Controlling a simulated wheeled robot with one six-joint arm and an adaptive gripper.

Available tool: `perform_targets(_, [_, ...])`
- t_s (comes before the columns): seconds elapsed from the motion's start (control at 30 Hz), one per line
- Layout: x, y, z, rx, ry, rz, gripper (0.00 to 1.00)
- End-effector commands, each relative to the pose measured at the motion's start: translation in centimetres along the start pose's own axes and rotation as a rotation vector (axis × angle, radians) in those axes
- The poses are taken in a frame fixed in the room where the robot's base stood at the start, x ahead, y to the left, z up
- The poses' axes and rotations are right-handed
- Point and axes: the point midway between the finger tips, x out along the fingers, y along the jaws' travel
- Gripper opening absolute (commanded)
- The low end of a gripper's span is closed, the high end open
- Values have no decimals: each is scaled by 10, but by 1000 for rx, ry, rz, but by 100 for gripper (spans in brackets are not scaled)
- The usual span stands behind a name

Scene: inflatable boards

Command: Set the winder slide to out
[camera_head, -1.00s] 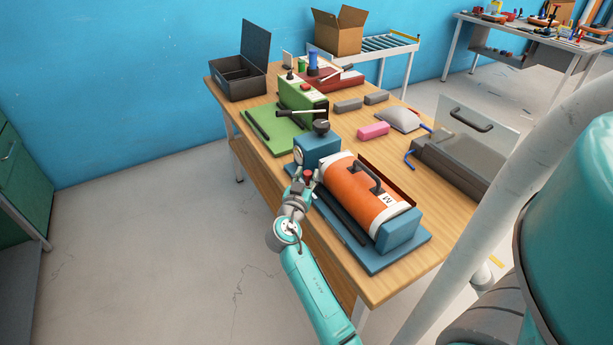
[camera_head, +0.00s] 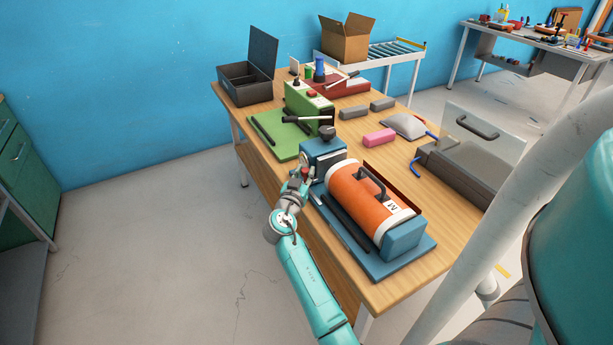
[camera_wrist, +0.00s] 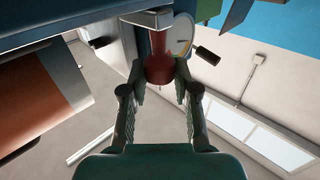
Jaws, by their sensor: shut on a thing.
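The winder (camera_head: 362,192) is an orange roll with a black handle on a blue base, at the near part of the table. Its blue end block (camera_head: 322,152) carries a round gauge and a black knob on top. A red ball knob (camera_wrist: 159,70) on a reddish shaft, apparently the slide, sticks out of a metal fitting (camera_wrist: 150,20) on the block's side. My gripper (camera_head: 303,176) is at that side of the block. In the wrist view my gripper (camera_wrist: 160,80) has its fingers on both sides of the red knob, shut on it.
A black lever (camera_wrist: 207,55) and the gauge (camera_wrist: 183,34) are close to the right finger in the wrist view. A green machine (camera_head: 308,105), a pink block (camera_head: 379,138) and a grey bag (camera_head: 405,126) lie farther back. Floor left of the table is clear.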

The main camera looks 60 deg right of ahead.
Motion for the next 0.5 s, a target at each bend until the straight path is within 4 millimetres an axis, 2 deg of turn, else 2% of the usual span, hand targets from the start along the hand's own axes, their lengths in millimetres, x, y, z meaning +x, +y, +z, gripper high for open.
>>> perform_targets(0.13, [1,-4,-1,4,2,-9,0])
perform_targets(0.17, [1,-4,-2,4,2,-9,32])
perform_targets(0.2, [1,-4,-2,4,2,-10,41])
perform_targets(0.5, [-1,-3,-1,3,2,-7,41])
